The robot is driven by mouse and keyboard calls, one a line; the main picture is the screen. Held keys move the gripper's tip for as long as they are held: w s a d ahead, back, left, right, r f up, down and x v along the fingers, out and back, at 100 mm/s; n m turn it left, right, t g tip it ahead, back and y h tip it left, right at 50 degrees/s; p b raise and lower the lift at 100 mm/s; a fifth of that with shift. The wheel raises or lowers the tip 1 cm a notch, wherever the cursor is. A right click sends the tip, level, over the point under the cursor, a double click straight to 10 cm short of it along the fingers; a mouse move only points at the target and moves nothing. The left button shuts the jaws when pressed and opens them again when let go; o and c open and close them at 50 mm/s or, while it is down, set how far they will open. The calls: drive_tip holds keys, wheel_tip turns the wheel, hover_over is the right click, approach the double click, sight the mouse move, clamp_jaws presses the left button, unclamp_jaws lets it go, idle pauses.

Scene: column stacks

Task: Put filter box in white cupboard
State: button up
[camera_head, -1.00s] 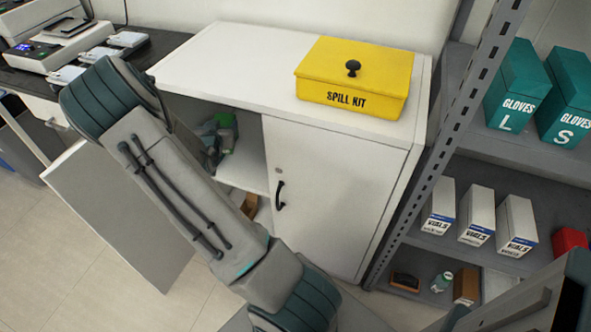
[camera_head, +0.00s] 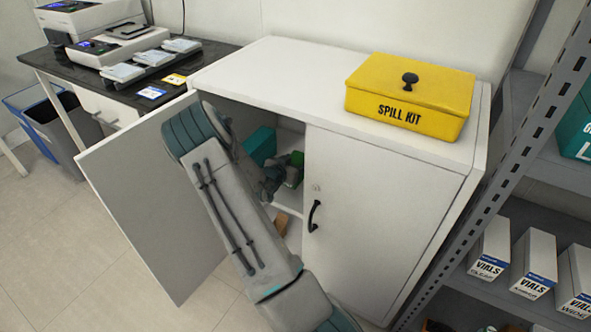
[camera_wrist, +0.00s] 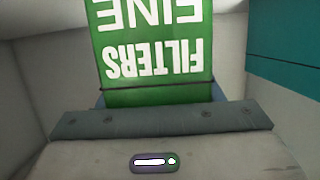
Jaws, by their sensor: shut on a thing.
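The green filter box (camera_wrist: 155,50) fills the upper middle of the wrist view, with its white "FILTERS FINE" lettering upside down. My gripper (camera_head: 276,180) is shut on it, and the box also shows in the head view (camera_head: 293,174), partly hidden by my gripper. The white cupboard (camera_head: 375,210) has its left door (camera_head: 150,195) swung open and its right door shut. My arm reaches through the open left side, and the box is in that opening above a shelf. I cannot tell whether the box touches the shelf.
A teal box (camera_head: 262,145) stands inside the cupboard; a teal face (camera_wrist: 285,45) is close at the wrist view's right. A brown item (camera_head: 282,222) lies lower down. A yellow spill kit (camera_head: 410,98) sits on top. A grey rack (camera_head: 530,140) stands at right.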

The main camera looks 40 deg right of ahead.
drive_tip(key=shift+f, duration=1)
drive_tip(key=shift+f, duration=0.1)
drive_tip(key=shift+f+b, duration=0.2)
drive_tip(key=shift+b, duration=0.15)
drive_tip(key=o, duration=1.1)
drive_tip(key=shift+r, duration=0.1)
